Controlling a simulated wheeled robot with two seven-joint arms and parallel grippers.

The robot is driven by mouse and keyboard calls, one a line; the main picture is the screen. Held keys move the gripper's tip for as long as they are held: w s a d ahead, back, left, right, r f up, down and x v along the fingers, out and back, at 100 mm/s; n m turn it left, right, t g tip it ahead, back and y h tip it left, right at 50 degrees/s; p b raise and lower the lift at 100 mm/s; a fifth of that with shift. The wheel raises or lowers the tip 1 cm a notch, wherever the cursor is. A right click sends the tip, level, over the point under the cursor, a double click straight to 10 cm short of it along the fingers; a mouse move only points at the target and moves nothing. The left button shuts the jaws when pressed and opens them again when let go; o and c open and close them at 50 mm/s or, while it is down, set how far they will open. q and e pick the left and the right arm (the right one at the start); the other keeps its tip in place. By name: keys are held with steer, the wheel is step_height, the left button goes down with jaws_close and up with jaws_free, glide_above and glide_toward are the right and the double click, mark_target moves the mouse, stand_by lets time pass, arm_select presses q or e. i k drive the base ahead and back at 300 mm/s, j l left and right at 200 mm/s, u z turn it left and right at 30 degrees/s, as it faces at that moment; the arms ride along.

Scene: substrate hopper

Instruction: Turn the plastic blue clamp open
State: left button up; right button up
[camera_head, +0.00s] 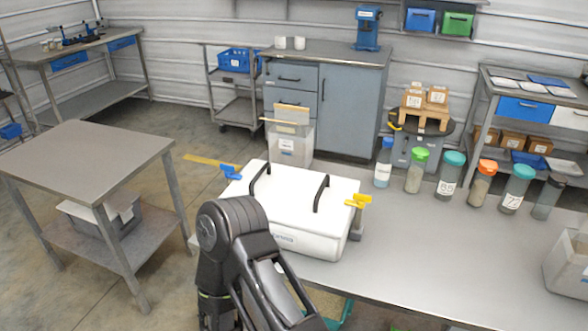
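The blue clamp (230,172) sits at the far left corner of a white box-shaped hopper (312,228). Its handle sticks out to the left, past the hopper's edge. It is too small to tell whether it is open or closed. A yellow clamp (357,201) is on the hopper's right side. Two black handles stand on the lid, which lies on the hopper. One of my black arms rises from the bottom edge and bends in front of the hopper's left front part, hiding it. Neither gripper can be seen.
The hopper stands on a grey bench (440,250). Several capped bottles line its back edge, including a green-capped one (416,170). A grey container (568,262) stands at the right. A separate metal table (88,155) is at the left, with a floor gap between.

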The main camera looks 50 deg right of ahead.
mark_target(228, 169)
steer(key=z, duration=1.4)
steer(key=j+z, duration=0.1)
steer(key=z, duration=0.35)
steer(key=j+z, duration=0.15)
steer(key=z, duration=0.3)
steer(key=j+z, duration=0.15)
steer(key=z, duration=0.3)
steer(key=j+z, duration=0.15)
steer(key=z, duration=0.3)
steer(key=k+j+z, duration=0.25)
steer(key=j, duration=0.25)
steer(key=k+j+z, duration=0.1)
steer(key=j+z, duration=0.15)
steer(key=j, duration=0.2)
steer(key=k+j+z, duration=0.25)
steer(key=j, duration=0.2)
steer(key=k+j+z, duration=0.25)
steer(key=j, duration=0.15)
steer(key=k+j, duration=0.45)
steer(key=j, duration=0.15)
